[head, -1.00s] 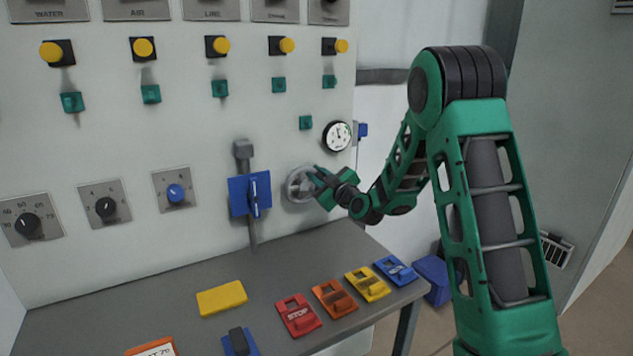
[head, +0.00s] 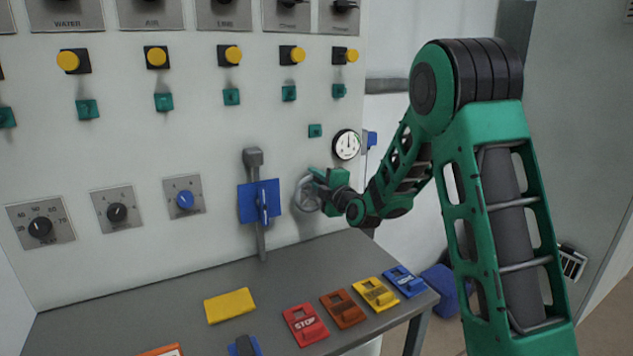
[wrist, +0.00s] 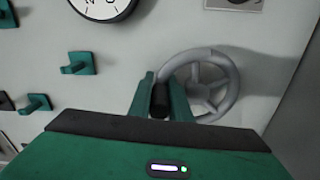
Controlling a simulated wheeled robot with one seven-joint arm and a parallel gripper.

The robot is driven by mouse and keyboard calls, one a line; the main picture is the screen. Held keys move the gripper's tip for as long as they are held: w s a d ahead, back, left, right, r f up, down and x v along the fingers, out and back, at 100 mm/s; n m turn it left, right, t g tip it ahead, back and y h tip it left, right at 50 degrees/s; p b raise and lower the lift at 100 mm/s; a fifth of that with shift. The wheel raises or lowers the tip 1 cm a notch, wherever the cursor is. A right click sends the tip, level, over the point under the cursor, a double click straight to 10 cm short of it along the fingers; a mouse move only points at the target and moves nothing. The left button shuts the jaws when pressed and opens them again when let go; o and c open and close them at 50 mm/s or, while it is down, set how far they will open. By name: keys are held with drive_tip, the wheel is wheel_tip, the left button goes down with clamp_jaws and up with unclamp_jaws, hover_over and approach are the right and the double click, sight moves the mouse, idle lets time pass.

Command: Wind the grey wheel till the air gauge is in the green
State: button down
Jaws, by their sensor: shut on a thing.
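The grey wheel (head: 305,196) is mounted upright on the pale panel. In the wrist view its rim and spokes (wrist: 232,83) show clearly. My gripper (head: 317,177) is at the wheel's upper right side in the head view. In the wrist view my gripper (wrist: 161,98) has its two green fingers closed about a dark cylindrical grip at the wheel's rim. The round white air gauge (head: 346,145) is above and right of the wheel. Its dark needle points roughly upward, but I cannot make out a green band. The wrist view cuts off the gauge's top (wrist: 103,6).
A blue plate with a grey lever (head: 259,200) is left of the wheel. Below, a grey table (head: 235,277) holds red, orange, yellow and blue tags. Yellow buttons, teal hooks and dials cover the panel. A blue bin (head: 440,280) stands on the floor at right.

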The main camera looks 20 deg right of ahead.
drive_tip(key=shift+s+a+f+n, duration=0.15)
drive_tip(key=shift+a+n, duration=0.15)
drive_tip(key=shift+n, duration=0.2)
drive_tip(key=c, duration=1.7)
unclamp_jaws()
drive_tip(key=shift+o, duration=0.2)
drive_tip(key=s+d, duration=0.2)
drive_tip(key=s, duration=0.8)
drive_tip(key=shift+s, duration=0.2)
